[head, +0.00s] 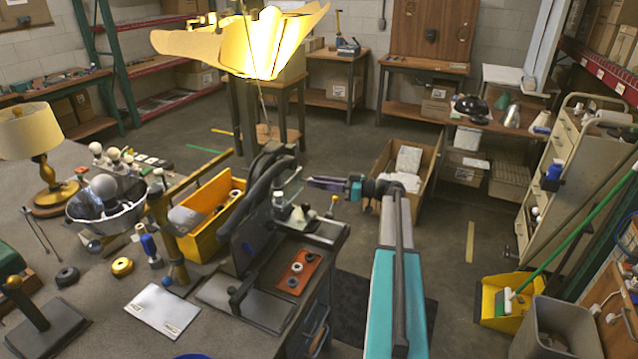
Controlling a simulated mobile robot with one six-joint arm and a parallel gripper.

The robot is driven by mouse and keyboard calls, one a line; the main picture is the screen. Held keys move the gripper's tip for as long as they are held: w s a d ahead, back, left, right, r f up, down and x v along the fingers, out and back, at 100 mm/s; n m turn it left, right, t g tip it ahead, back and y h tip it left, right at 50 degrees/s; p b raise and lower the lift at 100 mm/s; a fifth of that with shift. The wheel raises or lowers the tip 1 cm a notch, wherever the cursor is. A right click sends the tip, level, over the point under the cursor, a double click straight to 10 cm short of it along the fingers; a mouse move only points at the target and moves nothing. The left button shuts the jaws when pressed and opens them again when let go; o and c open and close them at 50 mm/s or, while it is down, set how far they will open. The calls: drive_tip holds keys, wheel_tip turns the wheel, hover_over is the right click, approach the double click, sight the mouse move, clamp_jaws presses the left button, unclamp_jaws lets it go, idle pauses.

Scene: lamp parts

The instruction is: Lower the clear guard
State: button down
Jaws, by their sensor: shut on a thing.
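The clear guard (291,186) is a see-through panel on the dark bench machine (258,215) in the middle of the head view. It is raised at a slant above the machine's right side, and its outline is faint. My gripper (311,183) reaches in from the right, roughly level, with its fingertips at the guard's right edge. It is shut on the guard there, though the contact is small and hard to make out. Below the guard is an orange-red plate (297,275) with dark round parts.
A yellow bin (208,222) and a bowl with a bulb (106,210) stand left of the machine. A lit yellow lamp shade (250,45) hangs above. An open cardboard box (408,165) stands behind my arm.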

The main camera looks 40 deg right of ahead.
drive_tip(key=shift+f+b, duration=3.1)
drive_tip(key=shift+f, duration=0.3)
drive_tip(key=c, duration=1.6)
unclamp_jaws()
drive_tip(key=shift+f, duration=0.1)
drive_tip(key=shift+o, duration=0.2)
drive_tip(key=b+v, duration=0.3)
drive_tip(key=v, duration=1.1)
